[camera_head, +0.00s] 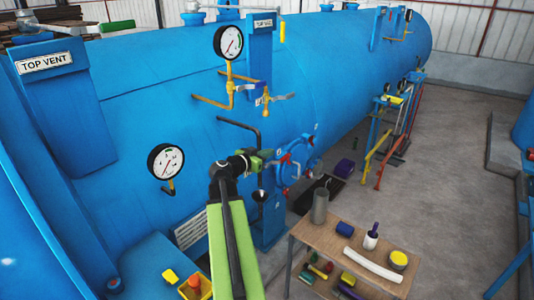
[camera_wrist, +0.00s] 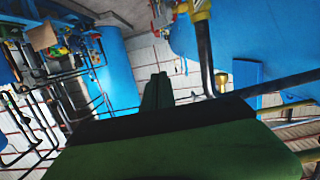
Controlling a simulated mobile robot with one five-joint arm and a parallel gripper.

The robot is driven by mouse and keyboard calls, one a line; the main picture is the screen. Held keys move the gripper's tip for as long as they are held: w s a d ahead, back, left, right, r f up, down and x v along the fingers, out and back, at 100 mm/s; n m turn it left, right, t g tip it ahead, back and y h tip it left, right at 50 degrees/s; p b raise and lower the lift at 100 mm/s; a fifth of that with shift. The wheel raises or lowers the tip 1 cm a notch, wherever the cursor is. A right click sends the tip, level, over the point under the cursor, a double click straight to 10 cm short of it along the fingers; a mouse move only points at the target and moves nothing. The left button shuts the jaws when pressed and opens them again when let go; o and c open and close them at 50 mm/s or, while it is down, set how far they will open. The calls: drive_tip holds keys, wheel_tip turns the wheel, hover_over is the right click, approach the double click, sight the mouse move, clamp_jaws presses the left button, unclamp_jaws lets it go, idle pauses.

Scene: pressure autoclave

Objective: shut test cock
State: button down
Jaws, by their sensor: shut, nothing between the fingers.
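No label marks the test cock, so I cannot tell for certain which fitting it is. Under the upper gauge (camera_head: 228,42), yellow pipework carries a small cock with a lever (camera_head: 243,88). A second cock (camera_head: 265,98) with a pale lever is beside it to the right. My gripper (camera_head: 272,160) is in front of the blue vessel, lower than these cocks, near a blue round fitting with red handles (camera_head: 290,165). In the wrist view, my gripper's dark green fingers (camera_wrist: 157,90) are together and empty. A black pipe (camera_wrist: 205,60) and a brass fitting (camera_wrist: 221,80) show beyond them.
The large blue vessel (camera_head: 350,60) fills the left and back. A lower gauge (camera_head: 165,161) and a bent dark pipe (camera_head: 240,127) stick out from it. A wooden table (camera_head: 325,240) with several items stands front right. Open floor (camera_head: 440,160) lies right.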

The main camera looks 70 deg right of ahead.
drive_tip(key=b, duration=0.2)
hover_over(281, 159)
wheel_tip(281, 159, down, 2)
drive_tip(key=shift+f, duration=0.1)
wheel_tip(281, 159, down, 3)
drive_tip(key=b, duration=0.3)
drive_tip(key=shift+s+f+b, duration=0.1)
drive_tip(key=shift+f+b, duration=0.3)
drive_tip(key=shift+b, duration=0.1)
